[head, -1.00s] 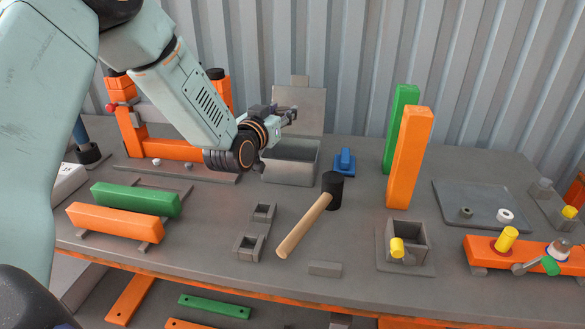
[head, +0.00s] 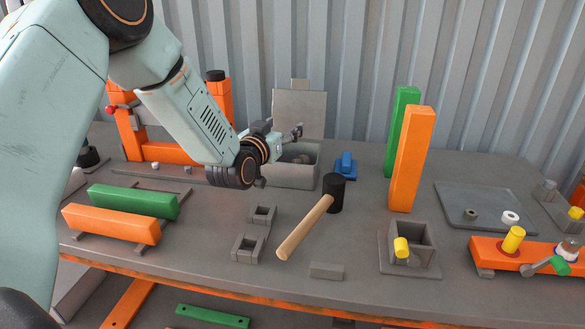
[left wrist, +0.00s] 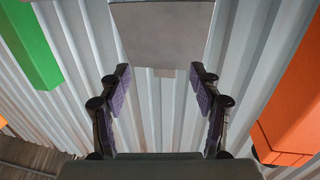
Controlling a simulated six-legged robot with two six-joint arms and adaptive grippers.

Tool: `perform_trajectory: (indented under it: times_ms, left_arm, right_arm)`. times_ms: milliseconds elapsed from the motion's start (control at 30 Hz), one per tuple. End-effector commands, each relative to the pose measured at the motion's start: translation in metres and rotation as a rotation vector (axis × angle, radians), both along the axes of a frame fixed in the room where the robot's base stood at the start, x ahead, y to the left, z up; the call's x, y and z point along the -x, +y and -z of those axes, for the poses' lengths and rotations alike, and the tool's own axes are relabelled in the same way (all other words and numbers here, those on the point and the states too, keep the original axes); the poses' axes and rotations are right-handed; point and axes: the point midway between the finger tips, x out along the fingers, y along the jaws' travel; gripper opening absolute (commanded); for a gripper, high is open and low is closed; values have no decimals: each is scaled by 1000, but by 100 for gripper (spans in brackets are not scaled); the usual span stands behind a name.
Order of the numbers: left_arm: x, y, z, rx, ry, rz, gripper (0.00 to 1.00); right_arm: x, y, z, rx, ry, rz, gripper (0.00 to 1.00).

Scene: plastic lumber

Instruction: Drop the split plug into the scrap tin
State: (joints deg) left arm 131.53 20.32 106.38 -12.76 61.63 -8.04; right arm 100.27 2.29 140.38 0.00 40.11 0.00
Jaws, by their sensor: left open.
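The scrap tin appears to be the grey open box (head: 288,178) at the back of the bench, its lid (head: 300,112) raised. Small rounded dark shapes (head: 303,158) lie inside; I cannot tell what they are. My left gripper (head: 298,131) is over the tin's back part, in front of the lid. In the left wrist view, the gripper (left wrist: 160,74) has its fingers apart with nothing between them, and the lid (left wrist: 160,35) is ahead. Yellow plugs show in the grey holder (head: 401,248) and on the orange beam (head: 513,238); I see no clear split. My right gripper is out of view.
A black-headed mallet (head: 306,226) lies mid-bench. Orange (head: 411,160) and green (head: 401,120) posts stand right of the tin, past a small blue object (head: 345,164). Green (head: 134,201) and orange (head: 110,224) bars lie left. A grey tray (head: 470,195) lies right.

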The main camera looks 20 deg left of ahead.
Motion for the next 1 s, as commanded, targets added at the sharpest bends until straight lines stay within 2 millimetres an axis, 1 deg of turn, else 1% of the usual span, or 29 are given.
perform_trajectory:
  times_ms: [233,367,467,900,1000]
  left_arm:
    - [0,0,0,0,1,0,65]
    - [7,0,0,2,2,-1,65]
    - [19,0,0,3,3,-2,65]
    - [94,-4,-3,7,2,-2,65]
    - [105,-4,-3,5,3,-2,65]
  right_arm:
    - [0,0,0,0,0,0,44]
    - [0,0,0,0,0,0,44]
    - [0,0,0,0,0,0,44]
    - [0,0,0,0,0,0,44]
    - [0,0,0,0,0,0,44]
